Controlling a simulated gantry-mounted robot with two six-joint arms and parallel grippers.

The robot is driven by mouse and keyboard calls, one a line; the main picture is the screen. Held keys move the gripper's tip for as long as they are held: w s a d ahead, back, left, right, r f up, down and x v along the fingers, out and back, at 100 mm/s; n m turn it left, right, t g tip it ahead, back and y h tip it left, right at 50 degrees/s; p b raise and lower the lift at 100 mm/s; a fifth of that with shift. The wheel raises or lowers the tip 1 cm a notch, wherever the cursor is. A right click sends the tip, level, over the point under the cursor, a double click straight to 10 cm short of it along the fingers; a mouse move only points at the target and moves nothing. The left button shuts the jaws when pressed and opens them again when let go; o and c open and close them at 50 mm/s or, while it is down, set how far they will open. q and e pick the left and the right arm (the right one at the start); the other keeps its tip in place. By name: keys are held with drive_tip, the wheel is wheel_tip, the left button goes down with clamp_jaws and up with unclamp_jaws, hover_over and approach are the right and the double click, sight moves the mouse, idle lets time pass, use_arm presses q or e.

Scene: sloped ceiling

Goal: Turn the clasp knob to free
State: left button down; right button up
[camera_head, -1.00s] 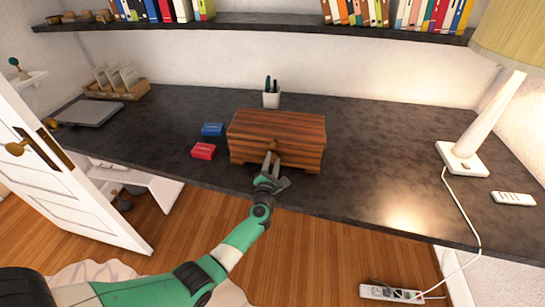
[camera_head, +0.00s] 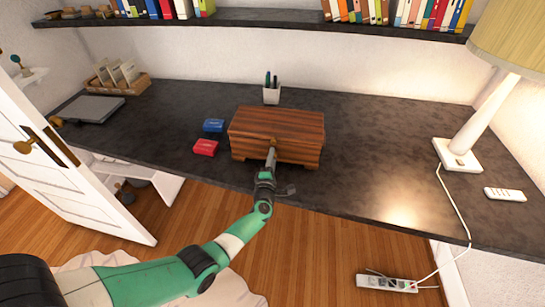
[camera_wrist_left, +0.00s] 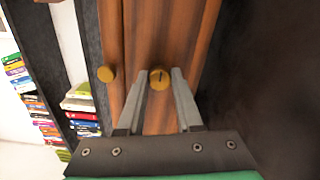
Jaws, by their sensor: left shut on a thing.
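A brown wooden box (camera_head: 262,125) with a closed lid stands on the dark desk. Its front carries a round brass clasp knob (camera_wrist_left: 160,78) with a dark line on its face, seen in the left wrist view. A second brass knob (camera_wrist_left: 107,74) sits beside it on the lid's edge strip and shows in the head view (camera_head: 274,145). My left gripper (camera_head: 271,154) is at the box front, shut on the clasp knob, with one finger on either side of it. In the head view its fingers overlap and hide the clasp knob. My right gripper is not in view.
A lamp (camera_head: 460,153) and a remote (camera_head: 504,194) are at the right. The desk right of the box is clear.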

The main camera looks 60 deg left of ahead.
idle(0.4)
use_arm(q)
drive_tip(key=c, duration=0.6)
unclamp_jaws()
drive_tip(key=shift+s+d, duration=0.15)
drive_tip(key=shift+d, duration=0.05)
drive_tip(key=p+v, duration=0.4)
drive_tip(key=v, duration=0.7)
